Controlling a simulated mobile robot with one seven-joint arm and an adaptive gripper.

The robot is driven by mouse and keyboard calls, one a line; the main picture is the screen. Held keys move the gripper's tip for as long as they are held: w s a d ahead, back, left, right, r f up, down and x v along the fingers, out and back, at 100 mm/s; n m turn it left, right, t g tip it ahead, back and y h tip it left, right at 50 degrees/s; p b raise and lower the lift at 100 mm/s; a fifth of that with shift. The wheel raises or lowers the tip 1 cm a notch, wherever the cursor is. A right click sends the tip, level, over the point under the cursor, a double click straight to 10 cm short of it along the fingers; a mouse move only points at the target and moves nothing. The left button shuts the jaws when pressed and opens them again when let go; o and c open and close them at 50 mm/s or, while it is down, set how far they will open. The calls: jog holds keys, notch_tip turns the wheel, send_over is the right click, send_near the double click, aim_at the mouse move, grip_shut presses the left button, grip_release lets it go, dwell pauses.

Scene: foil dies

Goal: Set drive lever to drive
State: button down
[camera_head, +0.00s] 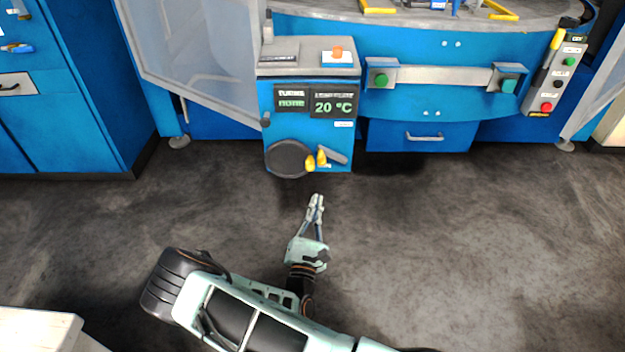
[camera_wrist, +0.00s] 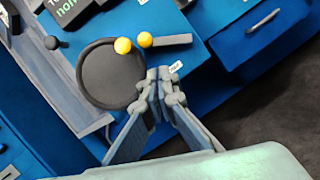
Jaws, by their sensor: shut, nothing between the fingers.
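A grey lever (camera_head: 336,156) with a yellow knob (camera_head: 321,157) is on the lower front of the blue cabinet, right of a dark round handwheel (camera_head: 284,158). A second yellow knob (camera_head: 310,163) sits at the wheel's rim. The lever (camera_wrist: 172,40) and its knob (camera_wrist: 145,40) also show in the wrist view, beyond my fingertips. I take this lever to be the drive lever; its label (camera_wrist: 176,66) is too small to read. My gripper (camera_head: 316,198) is shut and empty, in front of the cabinet and apart from the lever. In the wrist view its fingertips (camera_wrist: 160,82) overlap the wheel's right edge.
The cabinet (camera_head: 340,125) carries a display (camera_head: 334,102) reading 20 °C and another reading "TURNS NONE". A blue drawer (camera_head: 420,136) is to its right. A clear guard panel (camera_head: 190,50) stands to its left. The dark floor in front is open. A white surface (camera_head: 40,330) is at lower left.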

jog(key=shift+s+a+f+n+y, duration=0.2)
jog(key=shift+a+f+n+y, duration=0.15)
jog(key=shift+a+f+y, duration=0.25)
jog(key=shift+s+a+f+n+y, duration=0.15)
jog(key=shift+a+f+n+y, duration=0.2)
jog(key=shift+f, duration=0.3)
jog(key=shift+w, duration=0.15)
jog(key=w+d+r+b, duration=0.2)
jog(key=w+r, duration=0.4)
jog(key=w, duration=0.3)
jog(key=shift+w+d+b, duration=0.15)
jog(key=shift+d+b, duration=0.2)
jog(key=shift+b, duration=0.15)
